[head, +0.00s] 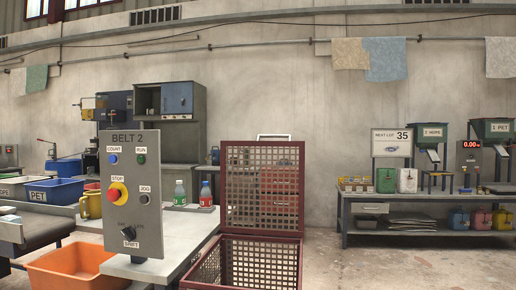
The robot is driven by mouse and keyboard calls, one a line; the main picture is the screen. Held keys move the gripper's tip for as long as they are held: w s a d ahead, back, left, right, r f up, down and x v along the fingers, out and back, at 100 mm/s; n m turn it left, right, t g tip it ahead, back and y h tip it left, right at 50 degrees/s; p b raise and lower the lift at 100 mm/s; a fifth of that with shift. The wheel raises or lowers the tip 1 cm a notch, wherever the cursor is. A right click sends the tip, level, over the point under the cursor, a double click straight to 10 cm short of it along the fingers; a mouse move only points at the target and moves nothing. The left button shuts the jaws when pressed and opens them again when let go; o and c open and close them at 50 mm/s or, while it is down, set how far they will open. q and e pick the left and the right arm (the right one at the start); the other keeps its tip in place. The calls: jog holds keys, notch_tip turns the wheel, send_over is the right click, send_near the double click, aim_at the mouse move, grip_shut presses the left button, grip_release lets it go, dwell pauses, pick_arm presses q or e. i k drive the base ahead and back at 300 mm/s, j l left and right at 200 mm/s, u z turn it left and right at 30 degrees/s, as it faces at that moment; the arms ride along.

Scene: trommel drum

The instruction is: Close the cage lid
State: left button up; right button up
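The cage (302,262) is a dark red frame with mesh panels, low in the middle of the head view. Its mesh lid (262,190) stands open and upright at the back, with a pale handle (273,136) on its top edge. The cage's lower part is cut off by the bottom of the picture. Neither of my grippers shows in the head view, so I cannot see whether they are open or shut.
A grey BELT 2 control panel (132,190) stands left of the cage by a light table (190,226) with bottles. An orange bin (75,275) is at lower left. A workbench (400,228) is at right. Bare floor lies between cage and bench.

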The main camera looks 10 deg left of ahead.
aim_at(224, 227)
jog(key=i+l+u, duration=0.3)
jog(key=l+u, duration=0.2)
jog(key=l, duration=0.4)
jog(key=i+l+u, duration=0.2)
jog(key=l+u, duration=0.25)
jog(key=l, duration=0.5)
jog(key=l+u, duration=0.5)
jog(key=l, duration=0.45)
jog(key=i+l+u, duration=0.45)
jog(key=l, duration=0.4)
jog(key=i+l+u, duration=0.15)
jog(key=l+u, duration=0.25)
jog(key=l, duration=0.5)
jog(key=i+l+u, duration=0.1)
jog(key=l+u, duration=0.35)
jog(key=l, duration=0.55)
jog(key=l+u, duration=0.4)
jog(key=l, duration=0.65)
jog(key=k, duration=0.05)
